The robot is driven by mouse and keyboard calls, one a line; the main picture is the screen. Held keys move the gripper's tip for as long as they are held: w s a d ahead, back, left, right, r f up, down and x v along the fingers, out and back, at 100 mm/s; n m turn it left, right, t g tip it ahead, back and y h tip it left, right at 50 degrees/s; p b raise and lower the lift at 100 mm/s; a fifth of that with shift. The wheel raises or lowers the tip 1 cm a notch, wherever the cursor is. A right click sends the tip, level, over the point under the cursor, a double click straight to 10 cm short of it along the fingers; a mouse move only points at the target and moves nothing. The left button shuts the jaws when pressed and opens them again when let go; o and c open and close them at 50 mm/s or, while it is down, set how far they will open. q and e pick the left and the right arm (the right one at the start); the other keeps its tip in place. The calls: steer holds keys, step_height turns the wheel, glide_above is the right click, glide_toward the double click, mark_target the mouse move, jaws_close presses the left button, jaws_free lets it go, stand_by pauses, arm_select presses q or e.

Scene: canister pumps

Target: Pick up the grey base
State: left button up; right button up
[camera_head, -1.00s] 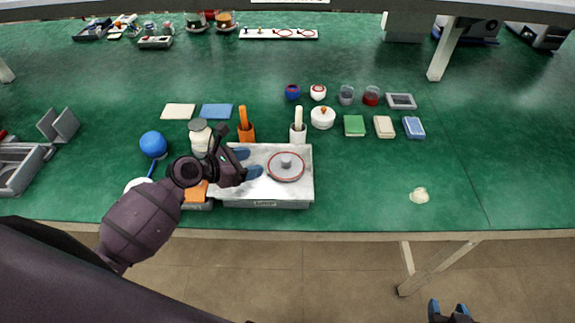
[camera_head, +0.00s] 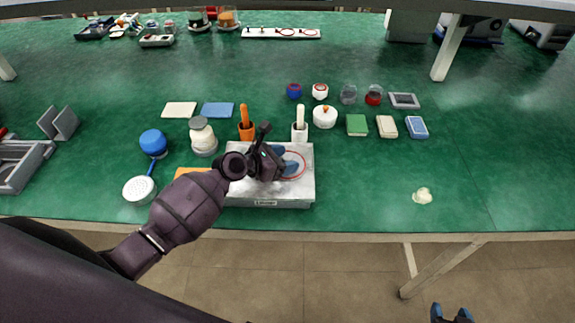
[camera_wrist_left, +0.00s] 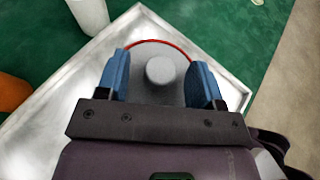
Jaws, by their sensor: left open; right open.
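The grey base (camera_head: 297,167) is a round disc with a red ring and a short grey knob, lying in the pale metal tray (camera_head: 262,201). In the head view my left gripper (camera_head: 284,156) is over it and hides much of it. In the left wrist view the base's knob (camera_wrist_left: 160,71) shows between the blue fingers of my open left gripper (camera_wrist_left: 162,78), one finger on each side. I cannot tell whether they touch it. My right gripper (camera_head: 452,314) is open and empty at the bottom edge, off the table.
An orange holder (camera_head: 246,131) and a white holder (camera_head: 299,133) with upright handles stand just behind the tray. A white lidded jar (camera_head: 203,138), a blue ball-shaped item (camera_head: 153,143) and a white round brush head (camera_head: 140,189) lie to the left.

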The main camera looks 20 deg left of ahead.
arm_select(q)
steer(key=c, duration=1)
